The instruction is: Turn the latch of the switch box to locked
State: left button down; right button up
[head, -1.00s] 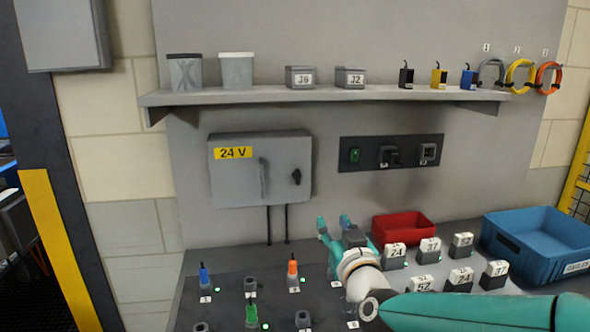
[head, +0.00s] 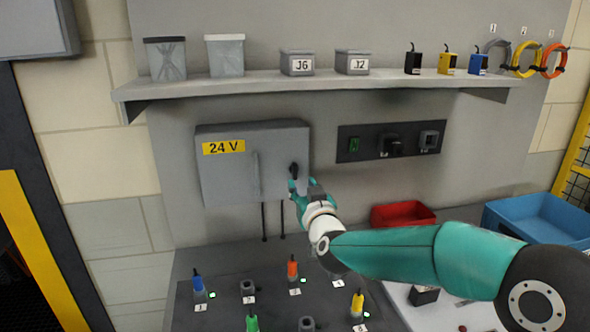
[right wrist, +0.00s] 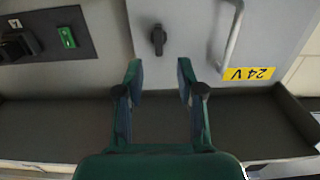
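The grey switch box (head: 226,178) with a yellow 24 V label hangs on the wall under the shelf. Its small black latch (head: 293,170) is on the right side of the door and looks upright. In the right wrist view, which is upside down, the latch (right wrist: 158,38) stands ahead of the fingertips, in line with the gap between them. My right gripper (right wrist: 160,78) is open and empty, with its fingers apart. In the head view my right gripper (head: 304,190) is just below the latch and partly overlaps it. My left gripper is out of view.
A vertical handle (head: 256,175) is left of the latch. A black switch panel (head: 365,146) is on the wall to the right. The shelf (head: 250,88) runs above. Below, a dark board (head: 225,302) carries several coloured plugs. A red bin (head: 402,215) stands right of my gripper.

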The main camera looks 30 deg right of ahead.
aim_at(296, 172)
jog(key=p+x, duration=0.2)
jog(key=x, duration=0.5)
jog(key=shift+w+d, duration=0.1)
jog(key=shift+d, duration=0.05)
jog(key=shift+c, duration=0.3)
grip_shut()
